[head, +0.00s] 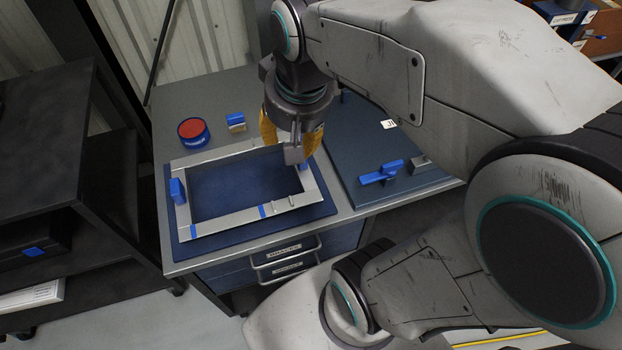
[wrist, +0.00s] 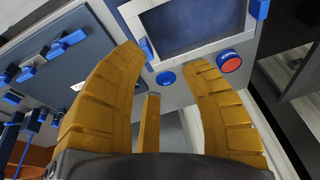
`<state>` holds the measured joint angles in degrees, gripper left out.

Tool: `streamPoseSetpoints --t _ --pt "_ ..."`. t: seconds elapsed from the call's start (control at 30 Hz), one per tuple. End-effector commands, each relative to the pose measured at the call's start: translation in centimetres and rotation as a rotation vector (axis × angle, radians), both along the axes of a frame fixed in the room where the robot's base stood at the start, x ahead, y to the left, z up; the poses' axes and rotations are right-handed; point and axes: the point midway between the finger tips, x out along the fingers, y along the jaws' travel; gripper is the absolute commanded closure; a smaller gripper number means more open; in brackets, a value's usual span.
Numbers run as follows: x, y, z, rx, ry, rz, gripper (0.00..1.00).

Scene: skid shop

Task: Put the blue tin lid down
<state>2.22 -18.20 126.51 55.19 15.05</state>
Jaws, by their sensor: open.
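The blue tin lid (wrist: 165,78) is a round blue disc on the grey bench in the wrist view, just beside the pale frame. It lies flat and apart from the red-topped tin. I cannot make it out in the head view, where my gripper may cover it. My gripper (head: 291,150) hangs over the back right of the frame, with its yellow fingers pointing down. In the wrist view my gripper (wrist: 164,58) is open, its fingers spread on either side of the lid in the picture. Nothing is held between them.
A red-topped blue tin (head: 194,131) and a small blue-and-beige block (head: 236,121) stand at the bench's back left. A pale frame (head: 225,219) with blue pieces lies on a blue mat. A dark blue panel (head: 352,150) is to the right. A black shelf (head: 48,120) stands left.

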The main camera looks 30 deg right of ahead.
Motion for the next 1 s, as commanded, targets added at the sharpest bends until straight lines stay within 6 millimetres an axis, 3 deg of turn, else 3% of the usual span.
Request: streamPoseSetpoints --t 0.1,0.33,1.0 --pt "-3.5 0.5 -1.2 -0.032 -0.018 0.120 0.60" --pt "-7.0 0.9 -3.0 -0.073 -0.037 0.257 0.60" --pt "-7.8 0.9 -3.5 -0.082 -0.039 0.291 0.60"
